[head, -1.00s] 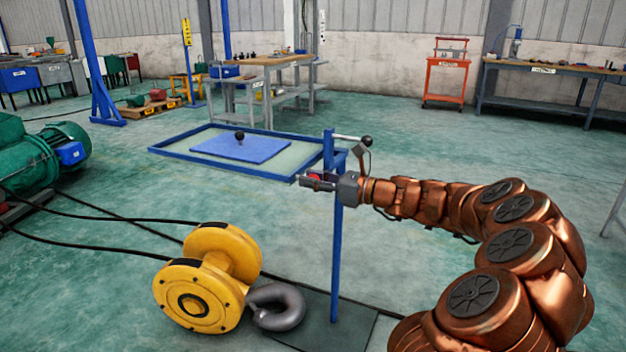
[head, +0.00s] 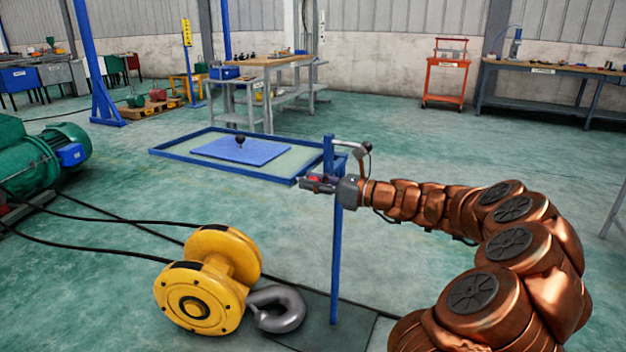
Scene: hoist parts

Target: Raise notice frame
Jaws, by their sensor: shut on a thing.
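The notice frame (head: 215,175) is a blue-edged, roughly level panel in the middle of the head view. A blue plate (head: 225,150) with a black ball knob (head: 240,139) lies on it. Its right end is by a blue upright post (head: 336,250), which carries a pale lever (head: 348,140) at its top. My gripper (head: 312,182) is at the frame's near right corner, shut, with a red piece showing at its fingers. The fingers partly hide what they hold; it appears to be part of the frame.
A yellow spool (head: 197,298) and a grey hook (head: 277,308) lie on the floor in front, left of the post. Black cables run to a green motor (head: 40,155) at left. A wooden-topped bench (head: 268,62) stands behind the frame.

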